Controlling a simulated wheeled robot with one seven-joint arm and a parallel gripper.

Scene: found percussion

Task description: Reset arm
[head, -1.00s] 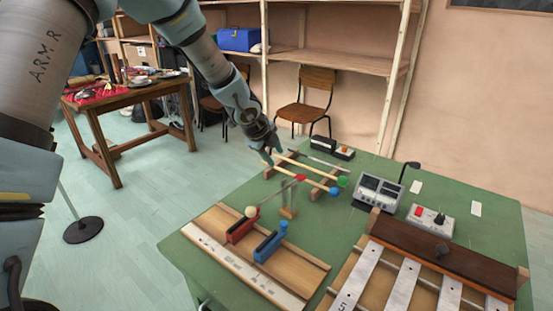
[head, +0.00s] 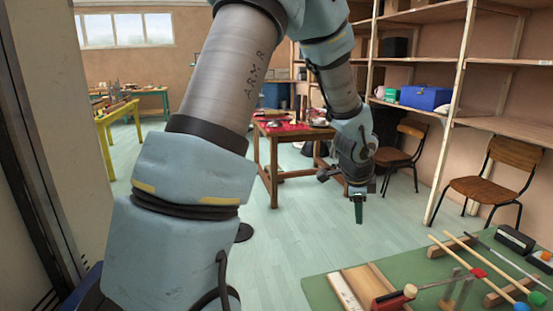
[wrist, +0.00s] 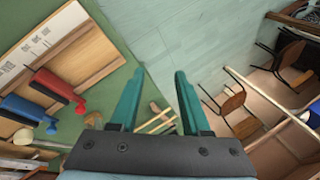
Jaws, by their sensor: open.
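My arm crosses the middle of the head view, bent at the elbow.
A wooden table (head: 262,130) with a red top stands behind my arm. Chairs (head: 489,183) and shelves are at the right.

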